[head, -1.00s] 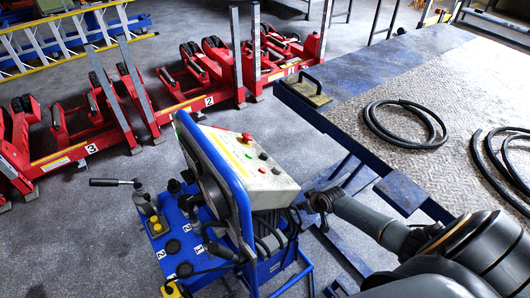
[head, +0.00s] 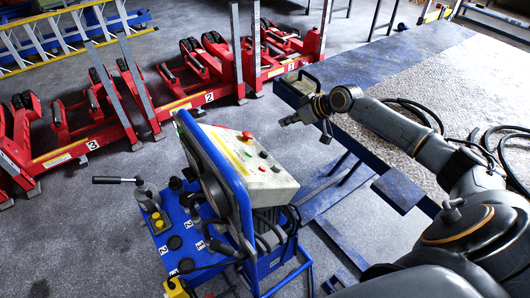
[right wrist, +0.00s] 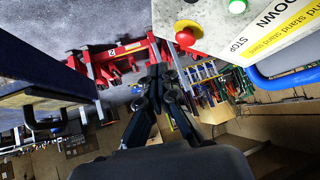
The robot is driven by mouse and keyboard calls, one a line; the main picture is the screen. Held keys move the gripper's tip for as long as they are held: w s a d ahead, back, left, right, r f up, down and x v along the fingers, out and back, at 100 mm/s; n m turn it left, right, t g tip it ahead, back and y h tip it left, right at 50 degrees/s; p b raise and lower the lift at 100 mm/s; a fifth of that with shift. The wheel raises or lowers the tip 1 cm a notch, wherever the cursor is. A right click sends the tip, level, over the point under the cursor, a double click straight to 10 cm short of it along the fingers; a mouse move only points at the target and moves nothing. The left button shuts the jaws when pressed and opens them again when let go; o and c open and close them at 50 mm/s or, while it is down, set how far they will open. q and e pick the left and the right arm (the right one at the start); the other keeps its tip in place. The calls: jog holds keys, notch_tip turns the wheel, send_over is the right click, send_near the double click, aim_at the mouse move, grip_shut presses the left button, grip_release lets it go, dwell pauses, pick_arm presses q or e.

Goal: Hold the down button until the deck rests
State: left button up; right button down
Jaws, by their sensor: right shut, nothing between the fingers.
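The grey control box (head: 255,172) stands on a blue trolley. In the right wrist view the box face (right wrist: 285,35) shows the words DOWN and STOP near the red mushroom button (right wrist: 187,32) and a pale green button (right wrist: 237,7). My right gripper (head: 285,122) is shut and empty, beyond and right of the panel, apart from it. Its fingertips (right wrist: 160,72) point past the box. The raised deck (head: 425,85) is at right. My left gripper is not in view.
Black hoses (head: 408,112) lie on the deck, partly behind my right arm. Red numbered jack stands (head: 100,140) line the floor at left, with a yellow ladder (head: 60,40) behind. A blue lift frame stands under the deck. Grey floor between box and stands is clear.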

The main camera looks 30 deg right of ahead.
aim_at(264, 154)
jog(key=a+f, duration=0.1)
jog(key=f, duration=0.1)
jog(key=a+f+b, duration=0.1)
jog(key=a+f, duration=0.1)
jog(key=a+f+b, duration=0.1)
jog(key=f, duration=0.1)
jog(key=shift+s+a, duration=0.15)
jog(key=shift+a, duration=0.2)
jog(key=shift+a+f, duration=0.4)
jog(key=shift+f, duration=0.1)
dwell(1.0)
jog(key=shift+a+f, duration=0.25)
jog(key=shift+f, duration=0.05)
jog(key=shift+s+a+f, duration=0.15)
jog(key=shift+a+f, duration=0.2)
jog(key=shift+f, duration=0.15)
dwell(1.6)
jog(key=shift+d+r, duration=0.1)
jog(key=shift+r, duration=0.05)
dwell(1.2)
jog(key=shift+d+r+p, duration=0.35)
jog(key=shift+d+r, duration=0.15)
jog(key=shift+r, duration=0.2)
